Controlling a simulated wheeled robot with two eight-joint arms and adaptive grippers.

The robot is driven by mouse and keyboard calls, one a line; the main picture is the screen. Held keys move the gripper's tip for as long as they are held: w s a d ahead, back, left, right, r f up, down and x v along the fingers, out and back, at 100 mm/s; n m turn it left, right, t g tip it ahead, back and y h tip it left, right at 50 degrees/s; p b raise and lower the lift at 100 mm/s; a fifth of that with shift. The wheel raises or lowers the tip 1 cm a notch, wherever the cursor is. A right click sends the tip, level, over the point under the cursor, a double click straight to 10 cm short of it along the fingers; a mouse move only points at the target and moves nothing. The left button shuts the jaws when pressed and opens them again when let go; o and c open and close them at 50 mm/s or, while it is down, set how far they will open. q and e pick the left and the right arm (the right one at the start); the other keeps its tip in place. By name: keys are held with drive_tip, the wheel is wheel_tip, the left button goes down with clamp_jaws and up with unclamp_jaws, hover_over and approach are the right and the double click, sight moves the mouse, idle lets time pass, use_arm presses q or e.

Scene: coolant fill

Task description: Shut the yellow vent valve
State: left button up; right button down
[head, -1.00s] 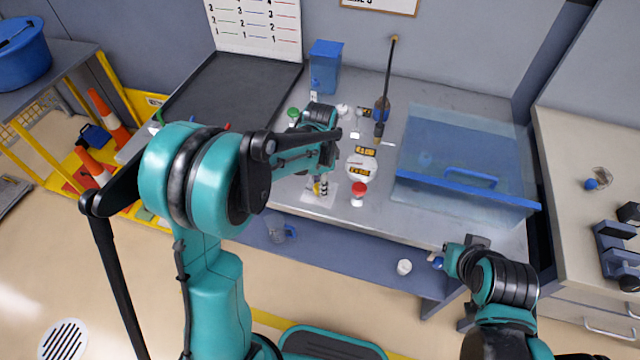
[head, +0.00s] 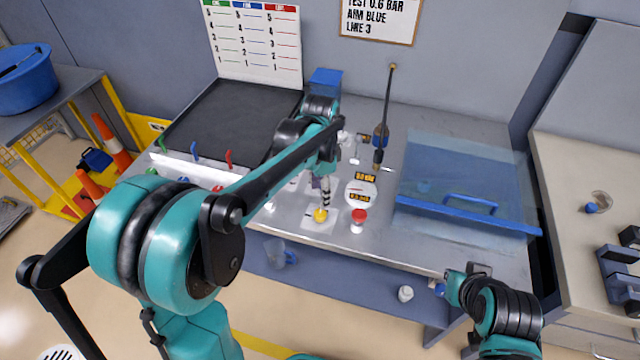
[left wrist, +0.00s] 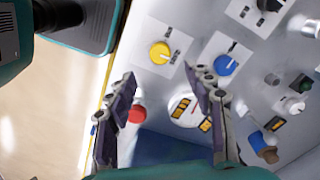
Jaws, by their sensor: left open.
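The yellow vent valve (head: 320,215) is a round knob on a pale square plate near the bench's front edge. In the left wrist view the yellow knob (left wrist: 160,53) shows a pale pointer mark on it. My left gripper (head: 325,190) is just above and behind the knob in the head view. In the left wrist view its open fingers (left wrist: 160,76) are spread, empty, with the knob beyond the tips and between them. I cannot tell whether they touch it. My right gripper (head: 439,288) is low at the bench's front right; its jaws are too small to read.
A red knob (head: 359,216) and a round gauge (head: 361,193) stand right of the valve. A blue knob (left wrist: 225,65) is beside it in the left wrist view. A clear blue-handled cover (head: 465,180) fills the bench's right.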

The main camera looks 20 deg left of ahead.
use_arm(q)
drive_tip(key=shift+r, duration=1.45)
drive_tip(key=s+a+n+t, duration=0.2)
drive_tip(key=s+n+t, duration=0.5)
drive_tip(key=s+n, duration=0.4)
drive_tip(key=s, duration=0.6)
drive_tip(key=shift+a, duration=0.35)
idle(0.3)
